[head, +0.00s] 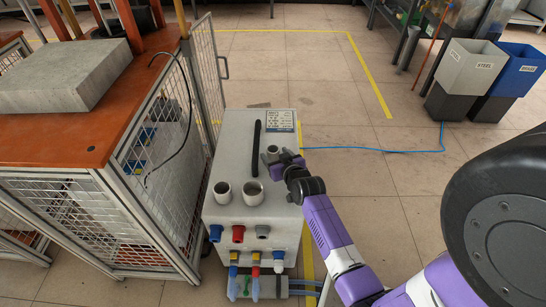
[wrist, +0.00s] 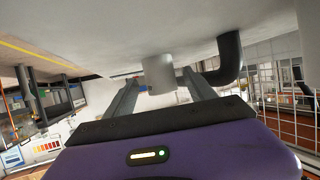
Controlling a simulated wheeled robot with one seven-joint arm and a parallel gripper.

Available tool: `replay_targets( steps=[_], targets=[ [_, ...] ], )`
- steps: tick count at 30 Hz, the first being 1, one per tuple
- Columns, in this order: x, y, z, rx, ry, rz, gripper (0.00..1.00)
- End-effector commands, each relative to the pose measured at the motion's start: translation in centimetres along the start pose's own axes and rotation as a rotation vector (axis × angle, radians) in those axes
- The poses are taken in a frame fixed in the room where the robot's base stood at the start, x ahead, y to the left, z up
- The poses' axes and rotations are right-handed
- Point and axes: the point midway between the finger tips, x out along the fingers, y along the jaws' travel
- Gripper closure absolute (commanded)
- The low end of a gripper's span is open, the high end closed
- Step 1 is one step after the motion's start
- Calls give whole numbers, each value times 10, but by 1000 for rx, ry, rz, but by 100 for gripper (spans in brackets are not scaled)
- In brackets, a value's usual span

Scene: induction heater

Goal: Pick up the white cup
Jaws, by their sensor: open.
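A small white cup (head: 272,149) stands on the top of the white heater box (head: 234,163). My gripper (head: 273,158) is open and low over the box top, with its fingers around the cup's sides. In the wrist view, which appears upside down, the white cup (wrist: 159,74) sits between the two fingertips, with a gap seeming to show on each side. The cup's lower part is partly hidden by the gripper in the head view.
A black handle-like bar (head: 256,148) rises on the box just left of the gripper; it also shows in the wrist view (wrist: 228,58). A mesh-sided bench (head: 105,150) stands close on the left. The floor right of the box is mostly clear, with bins (head: 468,72) at the back right.

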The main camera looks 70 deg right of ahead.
Motion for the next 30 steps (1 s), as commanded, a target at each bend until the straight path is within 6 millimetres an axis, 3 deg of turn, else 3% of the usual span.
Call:
replay_targets(
  steps=[6, 14, 24, 30],
  targets=[
    [24, -1, 1, 0, 0, 0, 36],
    [26, -1, 0, -1, 1, -1, 36],
    [26, -1, 0, -1, 0, -1, 100],
    [25, -1, 0, -1, 1, -1, 100]
  ],
)
